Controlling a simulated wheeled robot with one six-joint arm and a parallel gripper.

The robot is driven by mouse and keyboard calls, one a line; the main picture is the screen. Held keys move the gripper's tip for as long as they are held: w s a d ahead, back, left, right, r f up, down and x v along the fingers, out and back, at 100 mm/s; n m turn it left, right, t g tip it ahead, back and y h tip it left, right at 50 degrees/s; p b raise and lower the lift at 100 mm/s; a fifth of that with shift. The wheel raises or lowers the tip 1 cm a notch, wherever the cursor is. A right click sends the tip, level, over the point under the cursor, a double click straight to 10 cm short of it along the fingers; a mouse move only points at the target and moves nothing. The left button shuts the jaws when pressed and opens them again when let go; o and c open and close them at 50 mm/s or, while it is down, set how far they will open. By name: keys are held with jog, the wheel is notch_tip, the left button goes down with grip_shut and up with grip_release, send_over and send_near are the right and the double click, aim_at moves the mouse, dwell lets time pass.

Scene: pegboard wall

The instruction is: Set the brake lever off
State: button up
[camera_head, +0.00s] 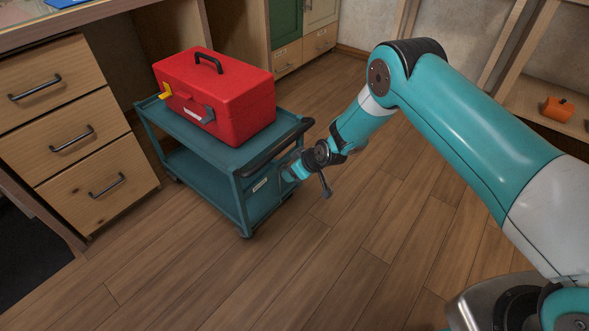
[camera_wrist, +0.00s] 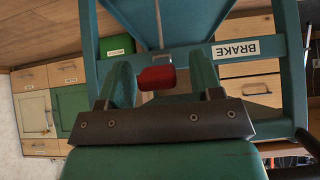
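The teal cart (camera_head: 225,160) stands on the wood floor. In the wrist view, which is upside down, a white label reading BRAKE (camera_wrist: 249,48) is on the cart's teal frame. Beside it is the brake lever, a thin metal rod with a red grip (camera_wrist: 156,78). The red grip appears between my two teal fingers, nearer the left finger, with a gap on the right. My gripper (camera_wrist: 163,80) is open; contact with the grip cannot be told. In the head view my gripper (camera_head: 290,170) is at the cart's right end, and the lever is not distinguishable.
A red toolbox (camera_head: 217,95) sits on the cart's top shelf. The cart's dark push handle (camera_head: 276,145) is just above my gripper. Wooden drawers (camera_head: 75,130) stand to the left. The floor (camera_head: 340,250) in front and to the right is clear.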

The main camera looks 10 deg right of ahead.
jog(key=p+v, duration=0.6)
jog(key=v, duration=1.1)
jog(key=shift+r, duration=0.2)
jog(key=s+a+r+g, duration=0.15)
jog(key=s+r, duration=0.25)
jog(key=r, duration=0.6)
jog(key=s+a+r+g, duration=0.15)
jog(key=s+r, duration=0.25)
jog(key=r, duration=0.5)
jog(key=s+d+r+m+g, duration=0.1)
jog(key=s+r, duration=0.3)
jog(key=s, duration=0.3)
jog(key=s+r+g+h, duration=0.1)
jog(key=s+r, duration=0.4)
jog(key=s, duration=0.2)
jog(key=s+d+r+m, duration=0.1)
jog(key=s+r, duration=0.3)
jog(key=s, duration=0.4)
notch_tip(320, 180, up, 31)
jog(key=p, duration=3.1)
jog(key=shift+s+d+r+g+p, duration=0.15)
jog(key=shift+d+g+p, duration=0.05)
jog(key=shift+g+p, duration=0.1)
